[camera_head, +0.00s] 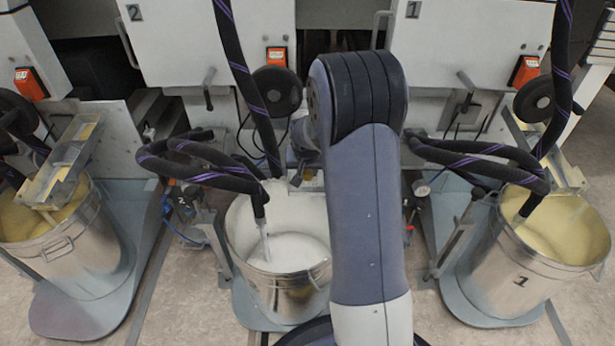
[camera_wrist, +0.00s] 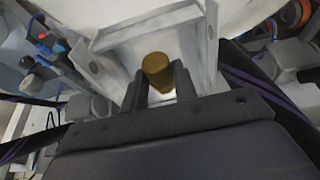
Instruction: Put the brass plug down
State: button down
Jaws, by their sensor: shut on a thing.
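The brass plug (camera_wrist: 157,68) is a short gold-brown cylinder near the middle of the wrist view. My gripper (camera_wrist: 161,80) has its two dark fingers on either side of the plug and is shut on it. Behind and around the plug is a pale metal bracket or trough (camera_wrist: 122,50); I cannot tell whether the plug touches it.
A steel bucket of white liquid (camera_head: 290,290) stands at the centre. Buckets of yellowish liquid stand at the left (camera_head: 85,250) and right (camera_head: 505,275). Thick black hoses with purple stripes (camera_head: 205,165) hang over them. White machine panels (camera_head: 215,45) close off the back.

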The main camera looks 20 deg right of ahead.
jog(key=shift+f, duration=0.6)
jog(key=shift+f+b, duration=0.35)
jog(key=shift+f, duration=0.1)
jog(key=c, duration=1.1)
grip_release()
jog(key=shift+r, duration=0.1)
jog(key=shift+r+p, duration=0.25)
jog(key=shift+p, duration=0.1)
jog(key=p+v, duration=0.4)
jog(key=v, duration=0.8)
